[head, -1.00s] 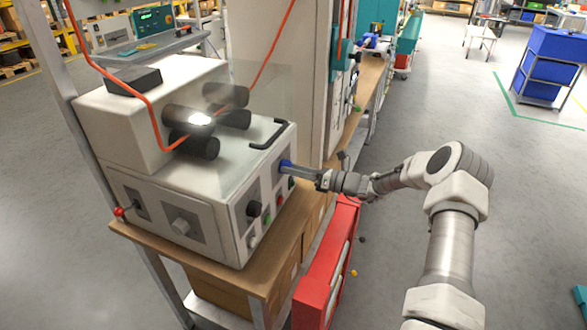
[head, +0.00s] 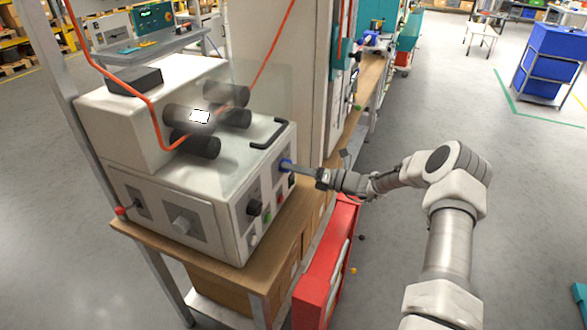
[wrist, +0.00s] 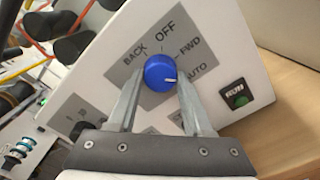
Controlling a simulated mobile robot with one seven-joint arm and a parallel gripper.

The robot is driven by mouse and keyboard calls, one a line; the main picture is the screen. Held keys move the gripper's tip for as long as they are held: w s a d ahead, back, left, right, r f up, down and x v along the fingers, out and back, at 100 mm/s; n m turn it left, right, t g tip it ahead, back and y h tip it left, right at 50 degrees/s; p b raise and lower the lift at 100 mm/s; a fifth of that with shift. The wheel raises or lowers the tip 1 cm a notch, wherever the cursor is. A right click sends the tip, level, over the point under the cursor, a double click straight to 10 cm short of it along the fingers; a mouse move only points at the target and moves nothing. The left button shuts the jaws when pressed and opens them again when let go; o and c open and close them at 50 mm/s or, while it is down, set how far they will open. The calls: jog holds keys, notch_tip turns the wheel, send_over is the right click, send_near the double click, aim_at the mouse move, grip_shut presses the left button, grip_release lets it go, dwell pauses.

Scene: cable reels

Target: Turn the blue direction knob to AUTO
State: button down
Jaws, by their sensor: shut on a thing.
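The blue direction knob (wrist: 158,71) is on a grey label plate (wrist: 130,75) on the front of the white machine. The plate reads BACK, OFF, FWD and AUTO around the knob. Its white pointer mark is toward the right, near and slightly below the word AUTO (wrist: 197,70). My gripper (wrist: 161,77) has one finger on each side of the knob and is shut on it. In the head view my gripper (head: 291,166) reaches the knob (head: 285,163) from the right, and the fingers partly hide it.
Below the knob in the head view are a black knob (head: 254,208) and several small buttons. A red cabinet (head: 322,270) stands below my arm. Open floor lies to the right.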

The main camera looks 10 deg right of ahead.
jog(key=shift+c, duration=1.6)
grip_release()
jog(key=shift+d, duration=0.15)
jog(key=b+v, duration=0.1)
jog(key=v, duration=1.6)
jog(key=shift+b, duration=0.4)
jog(key=shift+s, duration=0.15)
